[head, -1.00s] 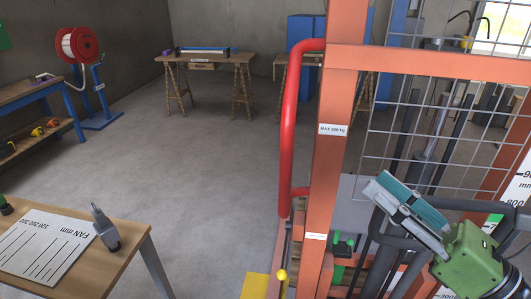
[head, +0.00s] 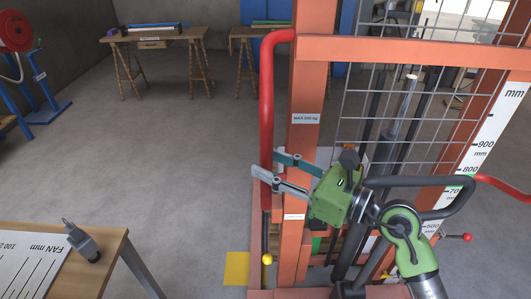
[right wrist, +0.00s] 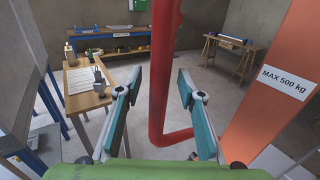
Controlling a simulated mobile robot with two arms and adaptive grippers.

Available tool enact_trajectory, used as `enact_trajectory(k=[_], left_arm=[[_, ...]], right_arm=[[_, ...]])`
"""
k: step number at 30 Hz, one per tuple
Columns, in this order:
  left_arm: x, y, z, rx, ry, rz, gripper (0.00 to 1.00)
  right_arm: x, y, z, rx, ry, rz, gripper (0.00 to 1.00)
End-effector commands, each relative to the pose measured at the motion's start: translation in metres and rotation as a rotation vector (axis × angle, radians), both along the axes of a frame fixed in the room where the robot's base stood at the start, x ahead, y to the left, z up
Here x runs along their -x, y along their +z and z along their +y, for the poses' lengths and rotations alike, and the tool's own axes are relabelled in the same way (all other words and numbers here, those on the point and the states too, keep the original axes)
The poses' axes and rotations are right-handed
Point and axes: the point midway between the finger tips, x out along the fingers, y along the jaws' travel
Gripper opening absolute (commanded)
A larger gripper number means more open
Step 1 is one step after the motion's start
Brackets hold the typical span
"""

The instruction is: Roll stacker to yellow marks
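The stacker is an orange frame (head: 305,75) with wire mesh and a "MAX 500 kg" label, filling the right half of the head view. A red tubular handle (head: 267,110) runs down its left side. My right gripper (head: 266,164) is open at this handle, its fingers pointing left. In the right wrist view the red tube (right wrist: 162,90) runs between the two spread fingers (right wrist: 160,76); whether either finger touches it I cannot tell. One yellow floor mark (head: 237,268) shows beside the stacker's lower left. My left gripper is not in view.
A wooden table (head: 110,250) with a "FAN mm" board and a grey tool (head: 80,241) stands at the lower left. A trestle workbench (head: 152,35) stands at the back. The grey floor (head: 180,140) between them is clear.

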Motion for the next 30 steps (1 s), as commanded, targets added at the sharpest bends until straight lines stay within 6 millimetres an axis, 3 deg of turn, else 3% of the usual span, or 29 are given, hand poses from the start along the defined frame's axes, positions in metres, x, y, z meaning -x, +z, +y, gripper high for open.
enact_trajectory(k=[6,14,15,19,30], left_arm=[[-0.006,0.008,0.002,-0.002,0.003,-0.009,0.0],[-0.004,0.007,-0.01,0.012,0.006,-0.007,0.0],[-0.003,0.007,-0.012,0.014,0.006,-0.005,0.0],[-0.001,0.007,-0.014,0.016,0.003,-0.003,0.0],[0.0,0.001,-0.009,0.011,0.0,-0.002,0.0]], right_arm=[[-0.009,0.0,0.014,0.0,0.001,0.0,0.35],[-0.01,-0.001,0.016,0.001,0.001,0.001,0.35],[-0.01,-0.001,0.016,0.001,0.001,0.001,0.33],[-0.01,-0.001,0.016,0.001,0.001,0.001,0.0],[-0.021,-0.001,0.015,0.001,-0.002,-0.003,0.0]])
